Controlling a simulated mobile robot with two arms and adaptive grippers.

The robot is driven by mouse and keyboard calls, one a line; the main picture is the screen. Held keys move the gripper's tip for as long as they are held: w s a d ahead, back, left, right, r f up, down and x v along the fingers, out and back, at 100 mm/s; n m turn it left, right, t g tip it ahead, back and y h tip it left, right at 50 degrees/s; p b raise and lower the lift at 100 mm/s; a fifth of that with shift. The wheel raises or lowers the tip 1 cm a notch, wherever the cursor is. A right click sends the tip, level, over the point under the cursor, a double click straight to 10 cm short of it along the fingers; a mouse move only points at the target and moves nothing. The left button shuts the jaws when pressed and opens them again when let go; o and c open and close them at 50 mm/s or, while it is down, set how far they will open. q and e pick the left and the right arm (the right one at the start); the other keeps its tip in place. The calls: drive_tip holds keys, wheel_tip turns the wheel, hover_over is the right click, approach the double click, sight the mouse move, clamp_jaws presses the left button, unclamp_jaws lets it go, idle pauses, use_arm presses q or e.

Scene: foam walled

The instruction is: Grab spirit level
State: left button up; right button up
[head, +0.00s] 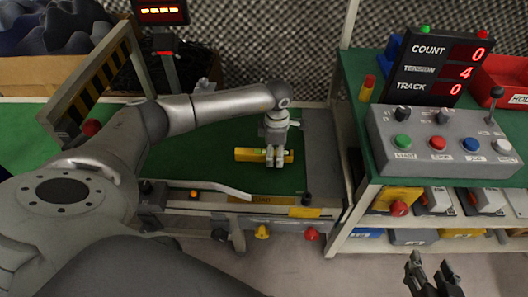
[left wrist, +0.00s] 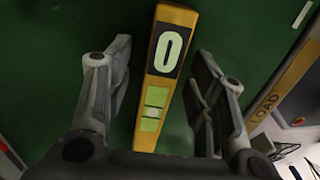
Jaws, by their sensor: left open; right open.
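The spirit level is a yellow bar (head: 248,155) lying flat on the green belt in the head view. My right gripper (head: 432,278) is open and empty at the bottom right of the head view, far from the level.
The green belt (head: 190,150) has free room left of the level. A striped gate (head: 95,85) stands at the left. A workbench at the right holds a grey control box (head: 440,140), a counter display (head: 436,66) and a red bin (head: 500,85).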

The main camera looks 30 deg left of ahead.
use_arm(q)
drive_tip(key=shift+f, duration=0.25)
clamp_jaws()
drive_tip(key=shift+r, duration=0.1)
idle(0.3)
